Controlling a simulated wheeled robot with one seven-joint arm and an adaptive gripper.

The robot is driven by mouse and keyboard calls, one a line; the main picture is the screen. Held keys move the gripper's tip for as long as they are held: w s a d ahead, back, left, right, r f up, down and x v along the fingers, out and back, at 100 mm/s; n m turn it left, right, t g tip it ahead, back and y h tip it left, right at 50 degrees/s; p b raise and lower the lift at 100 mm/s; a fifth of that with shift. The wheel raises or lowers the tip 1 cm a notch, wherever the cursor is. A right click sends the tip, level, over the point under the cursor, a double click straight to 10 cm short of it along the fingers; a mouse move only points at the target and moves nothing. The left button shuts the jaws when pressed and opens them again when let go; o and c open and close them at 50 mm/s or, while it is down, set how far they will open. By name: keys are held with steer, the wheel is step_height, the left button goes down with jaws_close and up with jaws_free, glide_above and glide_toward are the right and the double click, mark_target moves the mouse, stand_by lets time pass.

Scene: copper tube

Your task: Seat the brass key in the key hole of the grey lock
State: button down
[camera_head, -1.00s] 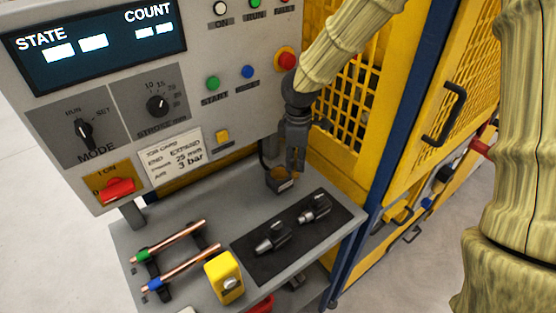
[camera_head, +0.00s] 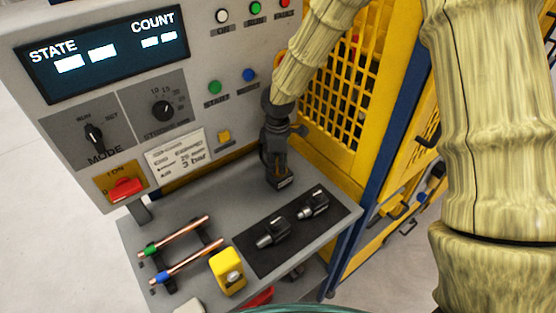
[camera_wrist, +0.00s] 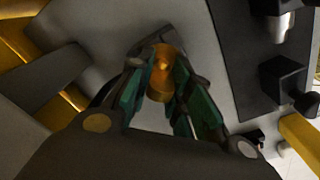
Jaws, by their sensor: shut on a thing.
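My gripper (camera_head: 277,168) points down at the back of the grey shelf, below the control panel. In the wrist view its fingers are closed on a round-topped brass piece, the brass key (camera_wrist: 162,66). A small dark grey block with a pale label, seemingly the grey lock (camera_head: 283,183), stands right under the fingertips in the head view. The fingers cover its top, so the key hole is hidden. I cannot tell whether the key touches the lock or is in it.
A black mat (camera_head: 262,242) with two dark clamp-like fittings lies to the right. Copper tubes (camera_head: 182,262) on a rack and a yellow block (camera_head: 227,270) are at front left. The control panel (camera_head: 205,60) rises close behind; a yellow mesh guard (camera_head: 335,100) stands at right.

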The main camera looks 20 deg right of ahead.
steer(key=shift+f, duration=0.15)
steer(key=c, duration=1.3)
jaws_free()
step_height(320, 180, up, 12)
steer(key=b, duration=0.3)
steer(key=shift+r, duration=0.2)
